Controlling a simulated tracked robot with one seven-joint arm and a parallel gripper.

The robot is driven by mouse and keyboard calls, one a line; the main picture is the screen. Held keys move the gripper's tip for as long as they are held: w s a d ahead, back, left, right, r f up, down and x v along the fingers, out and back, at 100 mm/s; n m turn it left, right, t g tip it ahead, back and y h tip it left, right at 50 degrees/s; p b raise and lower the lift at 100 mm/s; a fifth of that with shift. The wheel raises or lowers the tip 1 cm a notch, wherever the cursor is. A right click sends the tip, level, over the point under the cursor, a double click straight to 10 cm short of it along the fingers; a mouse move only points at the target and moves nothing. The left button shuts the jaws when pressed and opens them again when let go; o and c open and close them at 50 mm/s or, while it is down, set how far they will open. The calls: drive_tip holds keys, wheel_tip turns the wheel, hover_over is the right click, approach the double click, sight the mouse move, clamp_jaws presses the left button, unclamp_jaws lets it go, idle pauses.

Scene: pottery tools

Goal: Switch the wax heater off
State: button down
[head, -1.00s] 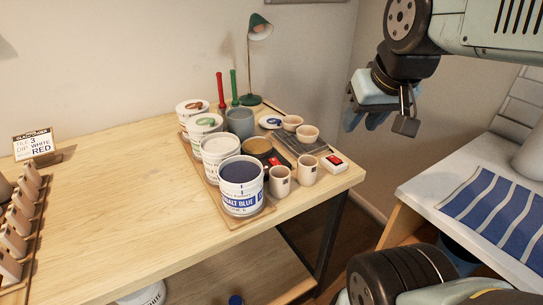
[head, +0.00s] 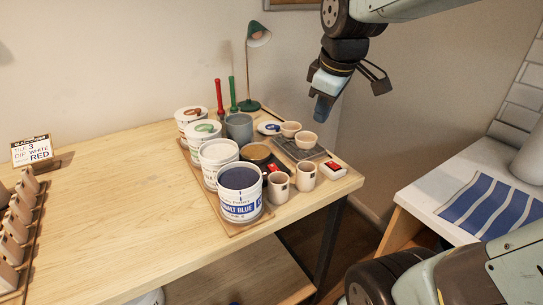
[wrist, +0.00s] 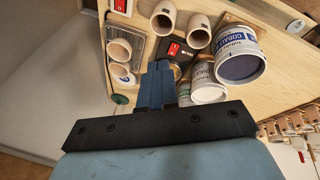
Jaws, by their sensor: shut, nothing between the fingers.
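The wax heater (head: 256,152) looks like the round pan of brown wax among the jars near the table's right end. A red switch (head: 273,168) sits on its near side, partly hidden by a cup. In the wrist view the red switch (wrist: 174,49) shows on a dark box just beyond my fingertips; which way it is tipped I cannot tell. My gripper (head: 323,112) is shut and empty, pointing down in the air above and to the right of the heater. In the wrist view its fingers (wrist: 160,68) hide part of the heater.
A second red switch on a white box (head: 333,169) sits near the right table edge. A cobalt blue jar (head: 241,192), two cups (head: 279,187) and small bowls (head: 306,140) stand close around. A green lamp (head: 258,38) stands behind. The table's left middle is clear.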

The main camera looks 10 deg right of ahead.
sight(273, 166)
drive_tip(key=w+a+f+n+g, duration=0.2)
drive_tip(key=w+a+f+n, duration=0.4)
drive_tip(key=w+a+n, duration=0.2)
drive_tip(key=w+n, duration=0.2)
drive_tip(key=n, duration=0.2)
drive_tip(key=shift+n+g, duration=0.3)
drive_tip(key=shift+w+f, duration=0.1)
drive_tip(key=f, duration=0.4)
drive_tip(key=w+f, duration=0.1)
drive_tip(key=f, duration=0.8)
drive_tip(key=shift+w+a+f, duration=0.25)
drive_tip(key=shift+w+f, duration=0.05)
drive_tip(key=shift+f, duration=0.1)
